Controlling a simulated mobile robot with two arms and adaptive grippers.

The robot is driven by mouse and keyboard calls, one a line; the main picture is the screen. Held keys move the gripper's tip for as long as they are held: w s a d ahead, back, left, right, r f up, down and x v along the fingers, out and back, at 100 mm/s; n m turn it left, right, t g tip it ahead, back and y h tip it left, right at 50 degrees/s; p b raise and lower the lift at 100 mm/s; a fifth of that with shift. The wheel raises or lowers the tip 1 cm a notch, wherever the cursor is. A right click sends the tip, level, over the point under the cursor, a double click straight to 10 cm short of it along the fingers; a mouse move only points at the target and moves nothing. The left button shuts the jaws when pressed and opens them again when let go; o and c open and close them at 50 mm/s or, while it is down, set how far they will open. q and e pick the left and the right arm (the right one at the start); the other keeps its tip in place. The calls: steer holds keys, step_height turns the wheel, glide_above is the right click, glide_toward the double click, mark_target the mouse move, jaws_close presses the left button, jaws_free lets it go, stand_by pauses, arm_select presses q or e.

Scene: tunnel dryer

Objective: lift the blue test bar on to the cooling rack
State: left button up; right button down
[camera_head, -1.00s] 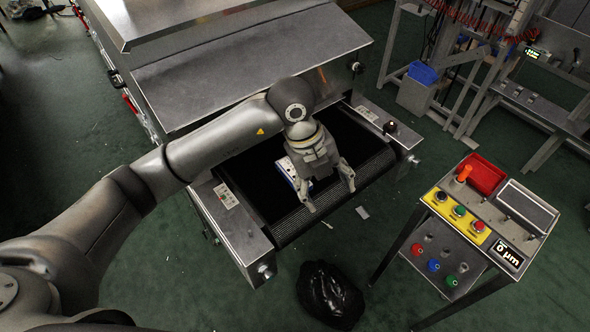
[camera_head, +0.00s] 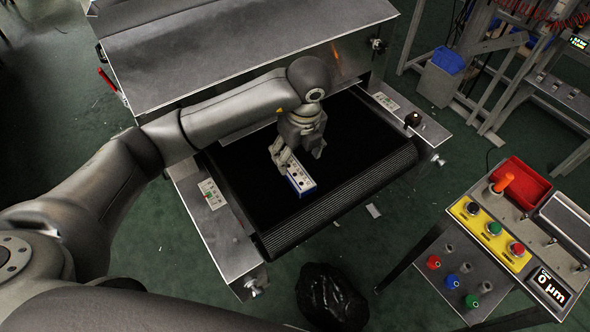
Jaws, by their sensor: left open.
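A bar-shaped block (camera_head: 300,182), white on top with dark dots and blue on its side, lies flat on the black belt (camera_head: 345,185) of the dryer. It best fits the blue test bar. My left gripper (camera_head: 298,156) is over the belt at the bar's far end. Its fingers are apart and point down. The left finger overlaps the bar's far end in the picture; I cannot tell whether it touches. The right finger is clear to the right. I cannot make out a cooling rack for certain. My right gripper is not in view.
The dryer hood (camera_head: 240,55) stands close behind the gripper. Metal side rails (camera_head: 228,235) flank the belt. A control stand (camera_head: 490,235) with a red tray (camera_head: 520,180) is at right. A black bag (camera_head: 332,297) lies on the floor in front.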

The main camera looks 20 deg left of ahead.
mark_target(294, 169)
arm_select(q)
steer(key=shift+a+f, duration=0.15)
steer(key=shift+f, duration=0.75)
steer(key=shift+w+a+f+p, duration=0.1)
steer(key=shift+w+f+p, duration=0.1)
steer(key=shift+f, duration=0.7)
steer(key=shift+w+a+f+p, duration=0.1)
steer(key=shift+f+p, duration=0.15)
steer(key=shift+f, duration=0.7)
steer(key=shift+w+a+f+p, duration=0.1)
steer(key=shift+w+f+p, duration=0.1)
steer(key=shift+f, duration=0.7)
steer(key=c, duration=1.3)
steer(key=shift+o, duration=0.2)
steer(key=shift+r, duration=0.15)
